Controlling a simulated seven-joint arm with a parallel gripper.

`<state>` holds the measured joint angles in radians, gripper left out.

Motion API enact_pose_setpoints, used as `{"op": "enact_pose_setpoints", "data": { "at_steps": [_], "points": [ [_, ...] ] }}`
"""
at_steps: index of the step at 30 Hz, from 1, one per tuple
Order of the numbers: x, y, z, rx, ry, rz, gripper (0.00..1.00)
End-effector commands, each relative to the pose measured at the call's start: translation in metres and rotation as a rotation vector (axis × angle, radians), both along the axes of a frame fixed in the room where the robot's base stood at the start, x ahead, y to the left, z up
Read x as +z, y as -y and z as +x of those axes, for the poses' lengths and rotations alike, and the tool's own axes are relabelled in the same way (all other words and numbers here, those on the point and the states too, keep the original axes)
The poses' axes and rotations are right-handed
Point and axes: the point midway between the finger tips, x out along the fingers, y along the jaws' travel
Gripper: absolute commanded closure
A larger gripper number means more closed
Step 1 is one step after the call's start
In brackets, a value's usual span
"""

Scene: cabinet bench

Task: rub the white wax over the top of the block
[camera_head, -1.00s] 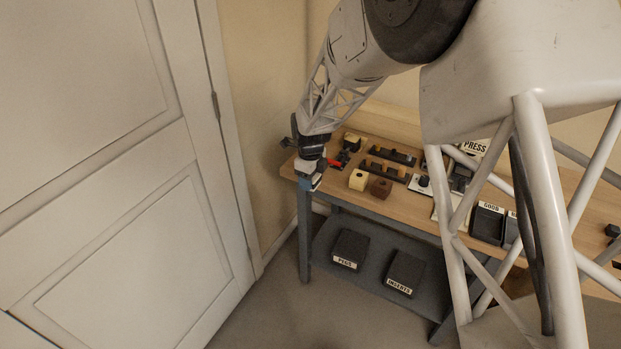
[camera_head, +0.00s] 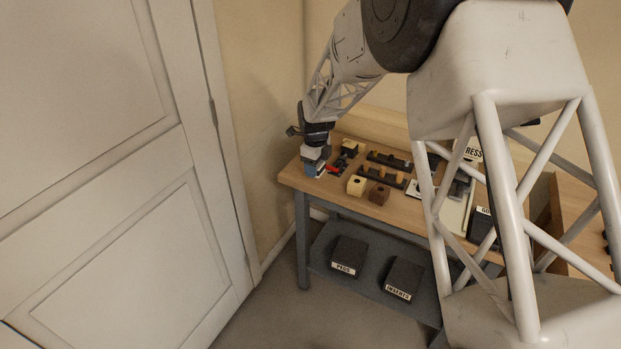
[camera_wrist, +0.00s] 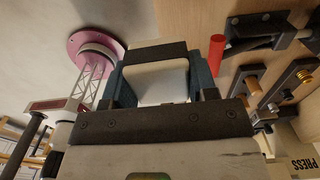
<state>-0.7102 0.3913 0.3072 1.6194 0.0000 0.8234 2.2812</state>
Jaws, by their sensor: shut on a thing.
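My gripper (camera_head: 314,168) is over the left end of the wooden bench, beside the red-handled clamp. In the wrist view my gripper (camera_wrist: 158,88) has its two blue-grey fingers shut on the white wax (camera_wrist: 157,76), a pale, rounded piece. A dark bar lies across the wax's far edge; I cannot tell what it belongs to. A pale yellow block (camera_head: 356,186) and a dark brown block (camera_head: 379,195) stand on the bench, right of my gripper and apart from it. Another pale block (camera_head: 349,146) is behind the clamp. I cannot tell which block the task means.
The clamp's red handle (camera_wrist: 217,50) is close to the right finger in the wrist view. Dark racks (camera_head: 385,170) with upright pieces are behind the yellow and brown blocks. Labelled bins (camera_head: 349,255) sit on the lower shelf. A white door is at the left.

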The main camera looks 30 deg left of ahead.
Motion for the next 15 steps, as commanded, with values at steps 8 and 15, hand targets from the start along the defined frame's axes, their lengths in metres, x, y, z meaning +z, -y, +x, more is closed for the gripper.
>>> {"op": "enact_pose_setpoints", "data": {
  "at_steps": [8, 15],
  "points": [
    [0.014, -0.007, 0.067, -0.002, 0.0, 0.0, 0.66],
    [0.027, -0.007, 0.122, -0.002, 0.001, 0.001, 0.66]
  ]
}}
